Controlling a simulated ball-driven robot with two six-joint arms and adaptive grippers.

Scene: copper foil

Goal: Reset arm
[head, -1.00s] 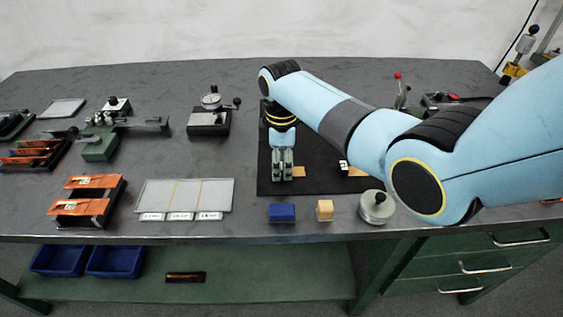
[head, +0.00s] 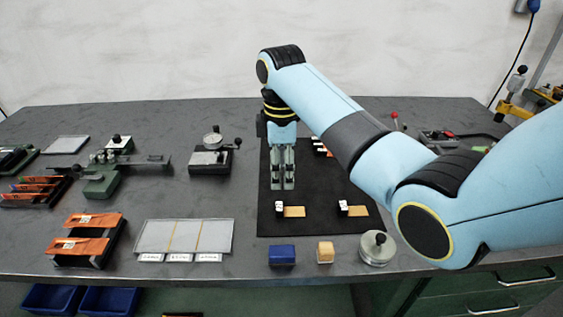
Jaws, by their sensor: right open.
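My right gripper (head: 283,187) points down over the black mat (head: 323,226), near its left side. Its two fingers are open, with nothing seen between them. Two small copper-coloured pieces with white tags lie on the mat in front of it: a left piece (head: 294,212) and a right piece (head: 358,211). More small pieces (head: 320,146) show at the back of the mat, partly hidden by my right arm. My left gripper is not in view.
A blue block (head: 282,256), a tan block (head: 325,252) and a round metal weight (head: 376,249) stand along the front edge. A pale three-part tray (head: 155,238), an orange-topped rack (head: 75,246) and a dial gauge stand (head: 211,158) are to the left. Bare table lies between them.

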